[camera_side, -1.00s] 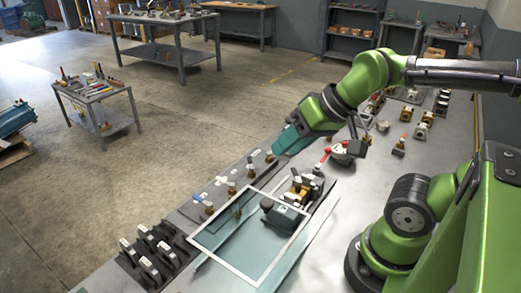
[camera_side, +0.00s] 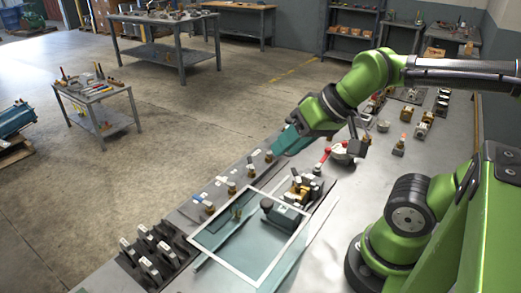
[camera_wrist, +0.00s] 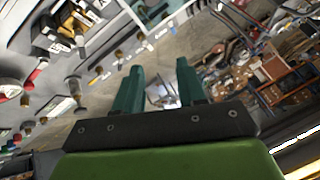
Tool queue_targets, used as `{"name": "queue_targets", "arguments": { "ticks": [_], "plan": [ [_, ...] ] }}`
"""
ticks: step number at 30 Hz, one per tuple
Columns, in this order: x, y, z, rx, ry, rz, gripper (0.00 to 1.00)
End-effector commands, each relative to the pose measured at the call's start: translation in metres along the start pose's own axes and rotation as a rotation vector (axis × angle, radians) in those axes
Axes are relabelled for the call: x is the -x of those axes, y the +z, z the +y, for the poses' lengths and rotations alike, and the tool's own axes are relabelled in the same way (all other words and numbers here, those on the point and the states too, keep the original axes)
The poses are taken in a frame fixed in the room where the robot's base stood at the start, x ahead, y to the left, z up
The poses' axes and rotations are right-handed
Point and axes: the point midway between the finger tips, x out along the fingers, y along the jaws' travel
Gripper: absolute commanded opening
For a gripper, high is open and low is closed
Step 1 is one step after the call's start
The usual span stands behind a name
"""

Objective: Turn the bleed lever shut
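My gripper (camera_side: 291,140) has teal fingers and hangs over the far edge of the bench, above the row of small brass valves. In the wrist view its two fingers (camera_wrist: 157,80) stand apart with nothing between them. Small valves with levers line that edge: one has a blue handle (camera_side: 203,201), and others nearer the gripper have pale handles (camera_side: 222,180). A red-handled valve (camera_side: 324,156) stands on the bench to the right of the gripper. I cannot tell which of these is the bleed lever. The gripper touches no lever that I can see.
A white-framed clear panel (camera_side: 236,267) lies around a dark fitting (camera_side: 284,214) on the bench. Several dark clamps with white tips (camera_side: 150,268) stand at the near left corner. More fittings (camera_side: 421,130) stand farther along the bench. Open floor lies beyond the left edge.

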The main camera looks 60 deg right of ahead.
Motion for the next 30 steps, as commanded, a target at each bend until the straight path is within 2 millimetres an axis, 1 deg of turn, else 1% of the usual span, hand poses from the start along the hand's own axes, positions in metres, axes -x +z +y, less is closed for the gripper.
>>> {"name": "queue_targets", "arguments": {
  "ticks": [15, 17, 20, 23, 26, 30],
  "plan": [
    [0.000, 0.000, 0.000, 0.001, -0.001, -0.001, 0.40],
    [-0.003, 0.002, -0.001, 0.004, 0.001, -0.015, 0.40],
    [-0.015, 0.003, -0.001, 0.000, 0.012, -0.067, 0.40],
    [-0.028, -0.014, -0.005, -0.004, 0.027, -0.125, 0.40],
    [-0.045, -0.038, -0.011, 0.009, 0.056, -0.203, 0.40],
    [-0.074, -0.075, -0.015, 0.056, 0.111, -0.308, 0.40]
  ]
}}
